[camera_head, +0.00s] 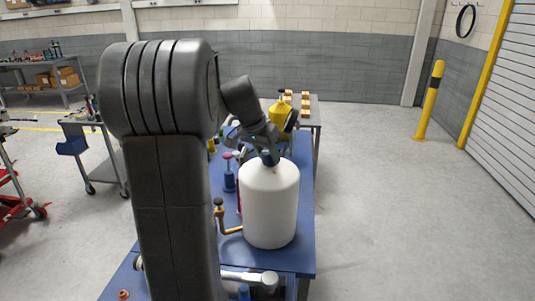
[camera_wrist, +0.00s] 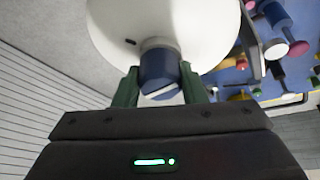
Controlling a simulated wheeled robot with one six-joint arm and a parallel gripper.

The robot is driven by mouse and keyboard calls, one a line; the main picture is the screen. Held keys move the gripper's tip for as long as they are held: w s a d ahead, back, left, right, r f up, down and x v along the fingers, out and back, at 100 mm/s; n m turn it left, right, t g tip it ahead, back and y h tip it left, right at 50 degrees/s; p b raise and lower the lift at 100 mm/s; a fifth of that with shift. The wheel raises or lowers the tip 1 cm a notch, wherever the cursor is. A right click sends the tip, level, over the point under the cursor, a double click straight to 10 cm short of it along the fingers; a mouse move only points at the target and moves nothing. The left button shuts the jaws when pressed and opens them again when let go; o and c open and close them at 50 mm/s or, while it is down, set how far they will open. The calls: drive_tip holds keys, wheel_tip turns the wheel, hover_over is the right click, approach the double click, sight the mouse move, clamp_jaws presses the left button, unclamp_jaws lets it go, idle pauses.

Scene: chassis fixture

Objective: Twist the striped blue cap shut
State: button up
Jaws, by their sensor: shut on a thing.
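The striped blue cap (camera_wrist: 157,68) sits on the neck of a large white container (camera_wrist: 105,30). In the wrist view the cap is dark blue with a pale stripe across its near side. My gripper (camera_wrist: 158,88) is shut on the cap, with one green finger on each side of it. In the head view the white container (camera_head: 269,205) stands upright on the blue bench. My gripper (camera_head: 265,150) reaches down to its top, where a little of the blue cap (camera_head: 268,158) shows. The cap's threads are hidden.
The blue bench top (camera_head: 308,200) carries a brass-coloured crank handle (camera_head: 230,231) and a blue post with a pink top (camera_head: 229,175) left of the container. A yellow container (camera_head: 280,110) stands behind. Floor to the right is clear up to a yellow bollard (camera_head: 430,100).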

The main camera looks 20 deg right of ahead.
drive_tip(key=shift+c, duration=1.3)
drive_tip(key=m+g, duration=0.1)
drive_tip(key=m, duration=0.3)
drive_tip(key=shift+w+g, duration=0.1)
drive_tip(key=shift+g, duration=0.2)
drive_tip(key=shift+m+p, duration=0.3)
drive_tip(key=shift+m, duration=0.2)
drive_tip(key=m+g+p, duration=0.1)
drive_tip(key=m, duration=0.2)
drive_tip(key=shift+f, duration=0.1)
drive_tip(key=shift+g, duration=0.3)
drive_tip(key=shift+w+m+g+y+p, duration=0.1)
drive_tip(key=shift+m+g+y+p, duration=0.35)
drive_tip(key=shift+m, duration=0.65)
drive_tip(key=shift+m+p, duration=0.4)
drive_tip(key=shift+m, duration=0.5)
